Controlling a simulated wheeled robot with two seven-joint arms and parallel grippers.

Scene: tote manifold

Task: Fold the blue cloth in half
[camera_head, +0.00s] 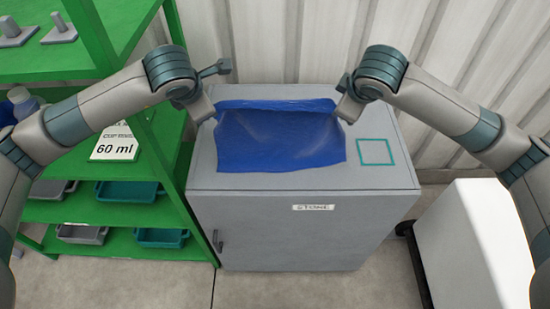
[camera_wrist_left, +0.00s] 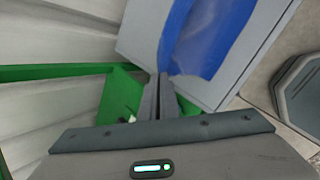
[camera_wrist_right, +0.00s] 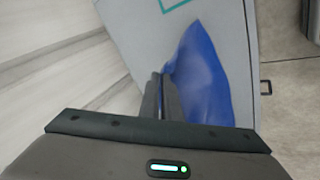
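The blue cloth (camera_head: 285,140) is on top of the grey cabinet (camera_head: 300,180), with its far edge stretched between my grippers and its middle sagging in soft creases. My left gripper (camera_head: 211,114) is at the far left corner; in the left wrist view its fingers (camera_wrist_left: 163,80) are close together with the cloth (camera_wrist_left: 200,40) at their tips. My right gripper (camera_head: 346,110) is at the far right corner; in the right wrist view the cloth (camera_wrist_right: 203,80) narrows to a point at its closed fingers (camera_wrist_right: 160,80). The pinched corners are mostly hidden.
A teal square outline (camera_head: 376,151) marks the cabinet top right of the cloth. A green shelf (camera_head: 110,210) with trays stands at the left. A corrugated wall (camera_head: 270,40) rises behind, and a white box (camera_head: 480,240) stands at the right.

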